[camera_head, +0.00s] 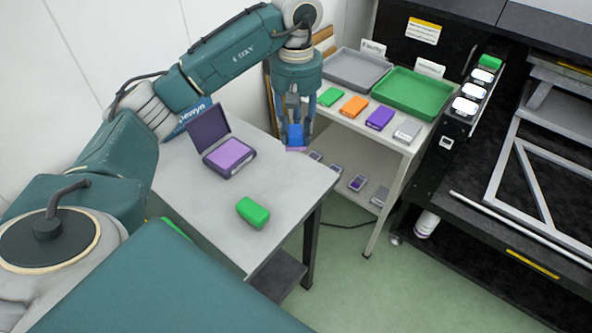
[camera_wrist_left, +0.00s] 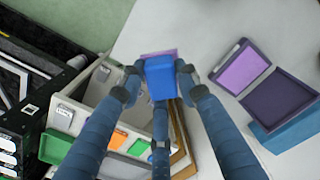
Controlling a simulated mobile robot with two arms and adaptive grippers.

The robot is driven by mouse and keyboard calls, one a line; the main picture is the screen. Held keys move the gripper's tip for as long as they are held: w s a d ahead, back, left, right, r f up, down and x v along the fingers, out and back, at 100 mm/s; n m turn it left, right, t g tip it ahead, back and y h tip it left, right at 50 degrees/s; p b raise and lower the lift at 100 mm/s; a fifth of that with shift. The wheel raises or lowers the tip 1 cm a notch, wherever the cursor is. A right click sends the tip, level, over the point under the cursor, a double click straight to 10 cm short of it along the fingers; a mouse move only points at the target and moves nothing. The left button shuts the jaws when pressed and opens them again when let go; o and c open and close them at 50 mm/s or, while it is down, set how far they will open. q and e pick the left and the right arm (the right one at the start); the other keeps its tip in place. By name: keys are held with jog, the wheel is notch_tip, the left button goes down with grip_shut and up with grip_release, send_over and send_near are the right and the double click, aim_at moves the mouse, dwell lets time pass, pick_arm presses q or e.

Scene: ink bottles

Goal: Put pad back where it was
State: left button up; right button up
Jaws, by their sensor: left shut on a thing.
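My left gripper (camera_head: 295,122) is shut on a blue block (camera_head: 296,137) with a purple underside, held at the far right corner of the grey table (camera_head: 200,212). In the left wrist view the fingers (camera_wrist_left: 159,78) close on both sides of the blue block (camera_wrist_left: 160,80), and a purple edge shows past it. An open dark purple case with a lighter purple pad (camera_head: 229,154) lies on the table, lid raised; its pad also shows in the wrist view (camera_wrist_left: 241,69). I cannot tell whether the held block touches the table. My right gripper is out of view.
A green block (camera_head: 252,212) lies near the table's front edge. Beside the table, a white shelf unit (camera_head: 405,145) carries a grey tray (camera_head: 357,69), a green tray (camera_head: 407,94) and a row of coloured boxes. Several small items lie on its lower shelf.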

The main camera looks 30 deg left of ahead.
pick_arm(q)
notch_tip(320, 180, down, 8)
jog(key=shift+s+a+r+p, duration=0.1)
jog(key=shift+r+p, duration=0.15)
jog(key=shift+p, duration=0.4)
jog(key=shift+f, duration=0.6)
notch_tip(320, 180, down, 3)
jog(key=shift+f+p, duration=0.15)
jog(key=shift+p, duration=0.3)
jog(key=shift+f, duration=0.35)
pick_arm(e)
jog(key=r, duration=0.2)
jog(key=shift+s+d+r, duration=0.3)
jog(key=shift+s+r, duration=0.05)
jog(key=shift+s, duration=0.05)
pick_arm(q)
jog(key=shift+f, duration=0.1)
jog(key=shift+f, duration=0.1)
jog(key=o, duration=1)
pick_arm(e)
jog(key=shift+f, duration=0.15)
